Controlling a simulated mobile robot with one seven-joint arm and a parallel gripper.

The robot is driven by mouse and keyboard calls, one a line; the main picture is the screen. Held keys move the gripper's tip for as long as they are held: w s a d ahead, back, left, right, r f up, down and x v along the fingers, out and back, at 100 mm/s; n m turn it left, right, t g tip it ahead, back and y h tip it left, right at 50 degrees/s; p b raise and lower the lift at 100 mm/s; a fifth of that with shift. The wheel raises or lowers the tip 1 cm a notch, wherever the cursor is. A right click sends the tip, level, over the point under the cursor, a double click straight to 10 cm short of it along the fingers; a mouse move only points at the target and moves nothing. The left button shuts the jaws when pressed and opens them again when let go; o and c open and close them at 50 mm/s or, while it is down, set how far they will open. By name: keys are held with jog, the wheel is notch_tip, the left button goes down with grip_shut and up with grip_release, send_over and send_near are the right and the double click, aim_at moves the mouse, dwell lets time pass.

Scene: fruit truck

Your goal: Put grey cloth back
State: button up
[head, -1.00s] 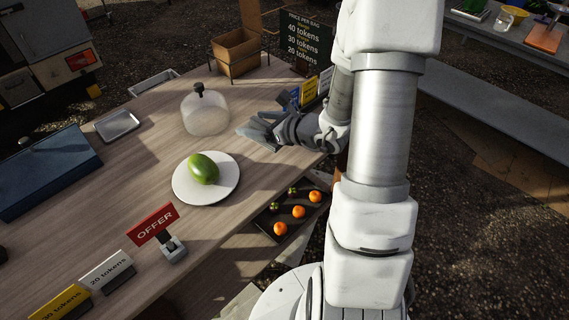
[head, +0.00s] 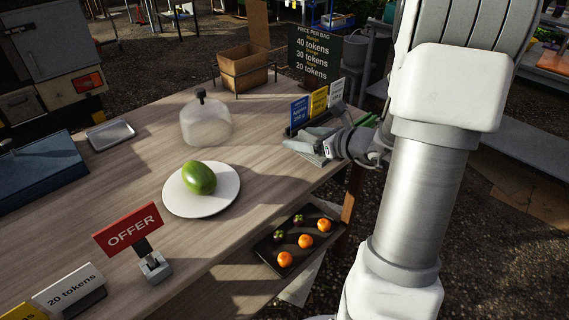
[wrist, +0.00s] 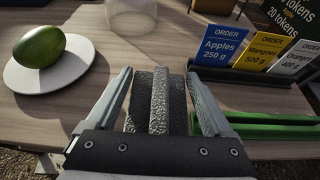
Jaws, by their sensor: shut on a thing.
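The grey cloth (wrist: 160,102) is a dark, rough-textured strip between the two fingers of my gripper (wrist: 161,92) in the wrist view. My gripper is shut on it. In the head view, my gripper (head: 302,143) is low over the right end of the wooden table (head: 262,165), just in front of the order signs. The cloth is small and hard to make out there. I cannot tell whether it touches the table top.
A white plate (head: 230,195) with a green mango (head: 199,177) and a glass dome (head: 206,125) are to the left. Order signs (head: 317,104) stand behind my gripper. Green handles (wrist: 265,131) lie to the right in the wrist view. A tray (head: 268,246) of fruit sits below the table edge.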

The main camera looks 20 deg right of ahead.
aim_at(324, 165)
jog(key=w+a+f, duration=0.1)
jog(key=a, duration=0.1)
jog(key=w+a+f+b, duration=0.1)
jog(key=w+a+f, duration=0.1)
jog(key=shift+w+f, duration=0.1)
jog(key=shift+w, duration=0.1)
jog(key=shift+f+b, duration=0.95)
jog(key=shift+f, duration=1.05)
jog(key=shift+f, duration=0.1)
jog(key=shift+f+b, duration=0.15)
jog(key=shift+b, duration=0.15)
jog(key=o, duration=1.1)
jog(key=shift+r+p, duration=0.35)
jog(key=p+v, duration=0.2)
jog(key=v, duration=1)
jog(key=shift+f+p, duration=0.1)
jog(key=shift+p, duration=0.25)
jog(key=shift+a, duration=0.1)
